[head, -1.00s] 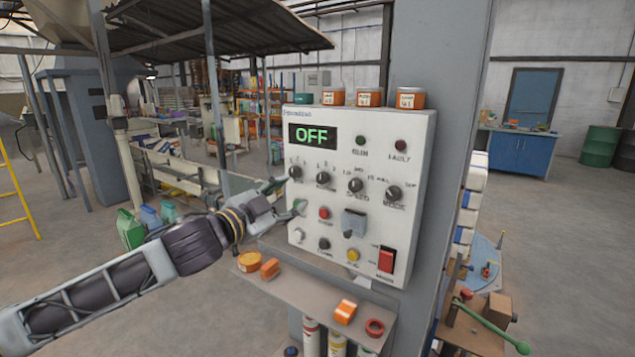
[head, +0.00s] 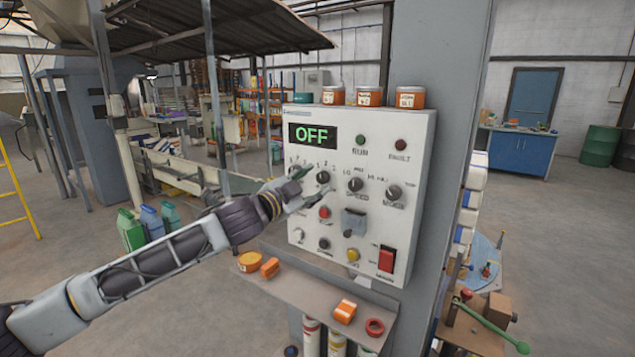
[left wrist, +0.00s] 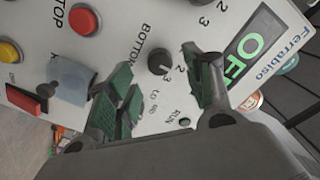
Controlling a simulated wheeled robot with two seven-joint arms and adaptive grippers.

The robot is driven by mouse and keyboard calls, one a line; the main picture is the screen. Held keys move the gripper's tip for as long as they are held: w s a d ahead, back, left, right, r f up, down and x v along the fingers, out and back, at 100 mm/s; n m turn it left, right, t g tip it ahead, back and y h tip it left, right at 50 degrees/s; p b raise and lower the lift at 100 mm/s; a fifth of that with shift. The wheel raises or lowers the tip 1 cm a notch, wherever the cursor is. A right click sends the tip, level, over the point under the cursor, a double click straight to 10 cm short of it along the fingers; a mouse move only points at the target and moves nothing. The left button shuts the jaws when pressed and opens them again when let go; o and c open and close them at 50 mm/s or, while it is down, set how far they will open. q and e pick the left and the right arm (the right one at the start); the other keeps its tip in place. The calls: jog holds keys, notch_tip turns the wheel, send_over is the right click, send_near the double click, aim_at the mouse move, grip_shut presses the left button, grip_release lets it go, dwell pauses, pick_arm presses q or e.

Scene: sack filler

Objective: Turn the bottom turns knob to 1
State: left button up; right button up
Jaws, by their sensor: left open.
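The bottom turns knob (head: 322,177) is a small black dial, second from the left in the upper row on the white control panel (head: 415,150). In the left wrist view the knob (left wrist: 160,62) sits under the printed word BOTTOM, with the numbers 2 and 3 beside it. I cannot tell for certain which number it points to. My left gripper (head: 320,182) is open in front of this knob. Its green-padded fingers (left wrist: 158,94) lie on either side of the knob in the wrist view, with no clear contact. My right gripper is not in view.
Close by are the speed knob (head: 355,185), the mode knob (head: 393,192), a red button (head: 324,212), a grey flap (head: 353,222) and a red switch (head: 386,260). The display (head: 313,136) reads OFF. A shelf (head: 310,287) with orange items juts out below.

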aim_at(320, 179)
pick_arm(q)
jog(key=shift+x, duration=1.15)
jog(key=shift+w+d, duration=0.3)
jog(key=shift+w, duration=0.2)
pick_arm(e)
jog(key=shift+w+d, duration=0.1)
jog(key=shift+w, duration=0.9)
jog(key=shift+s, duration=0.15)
pick_arm(q)
jog(key=c, duration=1)
jog(key=shift+c, duration=0.2)
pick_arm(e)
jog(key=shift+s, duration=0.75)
